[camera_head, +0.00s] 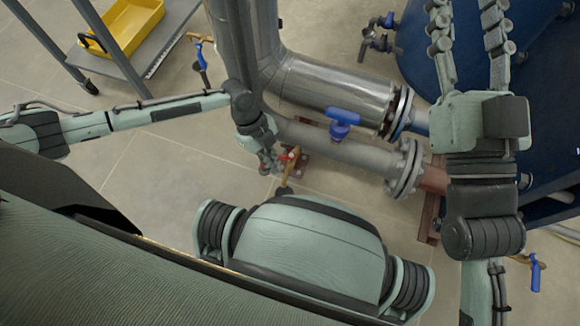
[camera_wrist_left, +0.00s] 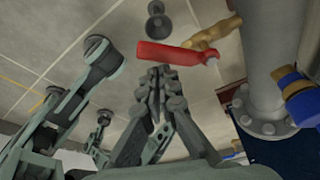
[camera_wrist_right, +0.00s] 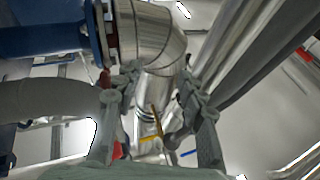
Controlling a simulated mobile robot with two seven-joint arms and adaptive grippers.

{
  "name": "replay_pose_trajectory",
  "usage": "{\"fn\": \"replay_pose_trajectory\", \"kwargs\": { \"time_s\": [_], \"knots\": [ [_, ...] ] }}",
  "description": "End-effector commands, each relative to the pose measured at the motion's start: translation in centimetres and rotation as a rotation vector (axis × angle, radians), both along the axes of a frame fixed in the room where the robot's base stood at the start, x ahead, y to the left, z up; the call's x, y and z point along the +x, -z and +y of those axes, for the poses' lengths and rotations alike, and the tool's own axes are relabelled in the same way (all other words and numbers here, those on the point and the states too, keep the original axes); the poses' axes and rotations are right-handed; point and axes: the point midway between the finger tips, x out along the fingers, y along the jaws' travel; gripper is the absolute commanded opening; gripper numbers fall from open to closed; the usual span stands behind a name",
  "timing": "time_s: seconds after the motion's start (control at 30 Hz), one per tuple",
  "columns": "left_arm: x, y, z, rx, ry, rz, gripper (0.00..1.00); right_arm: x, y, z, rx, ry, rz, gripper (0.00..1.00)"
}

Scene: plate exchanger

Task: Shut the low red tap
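The low red tap has a red lever (camera_wrist_left: 172,53) on a brass body (camera_wrist_left: 212,34). In the head view its lever (camera_head: 291,155) and brass body (camera_head: 287,178) are low beside the grey pipe, partly covered by my left gripper (camera_head: 268,161). In the left wrist view my left gripper (camera_wrist_left: 165,78) has its fingertips together, with nothing seen between them. The tips are close to the lever; I cannot tell whether they touch it. My right gripper (camera_head: 469,22) is raised at the right and open. Its spread, empty fingers show in the right wrist view (camera_wrist_right: 160,88).
A blue-handled tap (camera_head: 342,121) stands on the grey pipe (camera_head: 350,152), just right of my left gripper. A shiny insulated pipe (camera_head: 325,83) runs behind. A blue tank (camera_head: 420,50) is at the right. A cart with a yellow tray (camera_head: 122,27) is at upper left.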

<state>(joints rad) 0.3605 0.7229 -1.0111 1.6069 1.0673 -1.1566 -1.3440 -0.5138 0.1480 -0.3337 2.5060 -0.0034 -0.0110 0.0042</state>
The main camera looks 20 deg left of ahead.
Motion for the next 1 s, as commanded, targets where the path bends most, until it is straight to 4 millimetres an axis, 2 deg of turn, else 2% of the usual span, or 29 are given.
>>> {"fn": "replay_pose_trajectory", "kwargs": {
  "time_s": [0.1,0.4,1.0],
  "knots": [
    [0.4,0.0,0.8,0.006,-0.002,-0.002,0.00,0.1,0.7,0.2,-0.018,-0.003,0.049,0.40],
    [1.0,0.0,1.4,0.005,-0.002,-0.001,0.00,1.1,3.0,-0.4,-0.072,0.015,0.148,0.40],
    [1.2,0.0,1.5,0.002,-0.001,-0.002,0.00,1.3,3.7,-0.5,-0.087,0.018,0.177,0.40]
  ]
}}
